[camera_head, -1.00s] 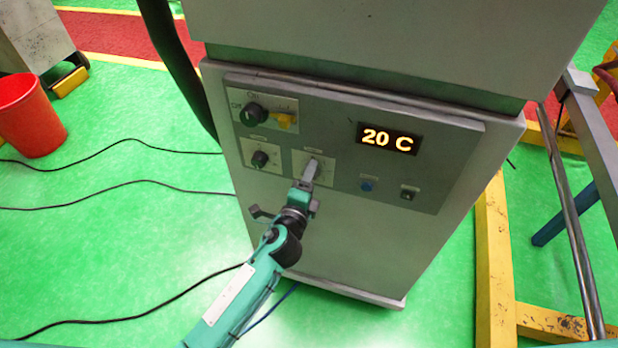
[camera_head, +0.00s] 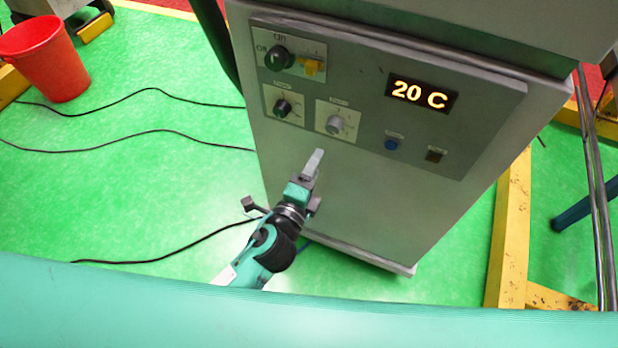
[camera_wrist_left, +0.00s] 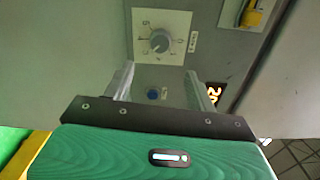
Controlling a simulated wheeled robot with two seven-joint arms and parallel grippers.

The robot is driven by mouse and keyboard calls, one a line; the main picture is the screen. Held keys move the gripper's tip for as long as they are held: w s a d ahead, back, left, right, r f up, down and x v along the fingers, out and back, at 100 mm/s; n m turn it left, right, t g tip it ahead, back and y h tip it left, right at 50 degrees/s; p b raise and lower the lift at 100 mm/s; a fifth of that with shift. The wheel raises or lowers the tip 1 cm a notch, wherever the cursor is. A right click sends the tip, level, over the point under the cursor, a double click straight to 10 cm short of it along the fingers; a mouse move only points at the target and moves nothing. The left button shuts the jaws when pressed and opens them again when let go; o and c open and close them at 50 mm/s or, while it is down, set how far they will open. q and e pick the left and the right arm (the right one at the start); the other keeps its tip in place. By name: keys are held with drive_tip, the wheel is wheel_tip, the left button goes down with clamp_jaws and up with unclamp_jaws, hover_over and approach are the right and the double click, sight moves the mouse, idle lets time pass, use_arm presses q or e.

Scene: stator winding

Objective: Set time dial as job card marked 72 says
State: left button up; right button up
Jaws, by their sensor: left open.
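A grey dial (camera_head: 335,124) sits on a pale scale plate on the cabinet's control panel; its label is too small to read. A black dial (camera_head: 283,107) is on the plate to its left, so I cannot tell by label which is the time dial. My left gripper (camera_head: 315,163) is open and empty, below the grey dial and apart from it. In the left wrist view the grey dial (camera_wrist_left: 160,41) shows beyond the gap between the open fingers (camera_wrist_left: 160,86). No job card marked 72 shows. My right gripper is not in view.
The cabinet's display (camera_head: 421,94) reads 20 C. A black switch knob (camera_head: 278,57), a yellow handle (camera_head: 312,67) and a blue button (camera_head: 391,144) share the panel. A red bucket (camera_head: 45,60) and cables lie left. Yellow rails (camera_head: 508,235) stand right.

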use_arm(q)
drive_tip(key=shift+v, duration=1)
